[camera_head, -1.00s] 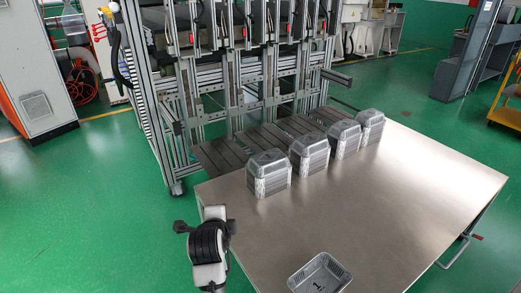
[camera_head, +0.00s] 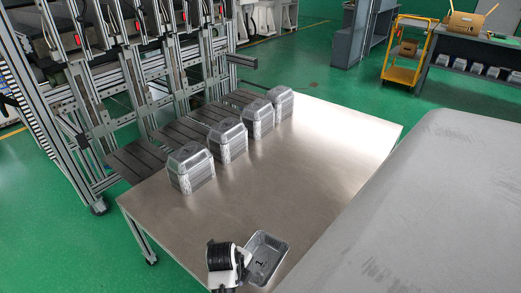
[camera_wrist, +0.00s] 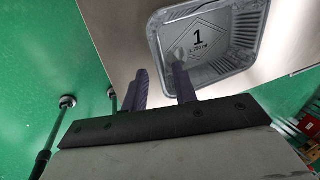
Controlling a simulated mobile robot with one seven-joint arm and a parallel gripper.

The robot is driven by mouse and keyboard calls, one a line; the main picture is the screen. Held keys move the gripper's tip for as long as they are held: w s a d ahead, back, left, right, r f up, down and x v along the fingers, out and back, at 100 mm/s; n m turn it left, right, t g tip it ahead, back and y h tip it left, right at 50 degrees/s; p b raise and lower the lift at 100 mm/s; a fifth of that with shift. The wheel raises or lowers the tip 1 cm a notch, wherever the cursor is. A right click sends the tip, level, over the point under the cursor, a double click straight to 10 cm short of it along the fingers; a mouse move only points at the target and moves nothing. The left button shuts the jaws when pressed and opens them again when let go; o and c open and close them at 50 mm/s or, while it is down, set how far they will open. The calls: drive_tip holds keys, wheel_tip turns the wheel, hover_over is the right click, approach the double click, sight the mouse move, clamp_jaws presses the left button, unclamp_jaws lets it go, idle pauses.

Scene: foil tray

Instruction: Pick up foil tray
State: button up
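A single silver foil tray (camera_head: 274,251) lies open side up at the near edge of the metal table, with a "1" marked on its floor. It also shows large in the wrist view (camera_wrist: 222,58). My gripper (camera_wrist: 160,82) is open, its two dark fingers apart with nothing between them that I can see. The right finger overlaps the tray's near left side in the picture, and the left finger is outside the tray. Contact cannot be told. In the head view my wrist (camera_head: 228,262) is at the tray's left side and hides the fingertips.
Several stacks of foil trays (camera_head: 228,141) stand in a row along the table's back left edge, by dark slatted shelves (camera_head: 150,160) and a metal frame machine. The middle of the metal table (camera_head: 300,165) is bare. A large grey surface (camera_head: 440,210) fills the right foreground.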

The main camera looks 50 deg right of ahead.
drive_tip(key=x, duration=0.3)
drive_tip(key=p+x, duration=0.1)
drive_tip(key=shift+s+d+f, duration=0.2)
drive_tip(key=shift+s, duration=0.05)
drive_tip(key=shift+d+f, duration=0.1)
drive_tip(key=shift+f, duration=0.25)
drive_tip(key=shift+f, duration=0.15)
clamp_jaws()
